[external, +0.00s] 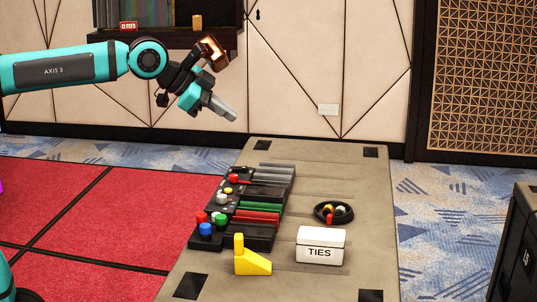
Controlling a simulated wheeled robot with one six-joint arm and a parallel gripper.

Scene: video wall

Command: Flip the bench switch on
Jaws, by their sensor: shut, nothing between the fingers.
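A tan bench (340,165) stands in the middle of the external view. A row of dark control boxes (262,191) lies along its left side, with colored knobs and grey, green and red strips. A small red handle (238,179) shows at the far end of the row. Which part is the bench switch I cannot tell at this size. My gripper (232,115) is shut and empty, pointing down to the right. It is in the air above the far left end of the bench, apart from the boxes.
A yellow wedge-shaped piece with an upright post (252,262), a white box marked TIES (320,247) and a coiled black cable (334,213) rest on the bench. A black case (515,240) stands at the right. The bench's far right part is clear.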

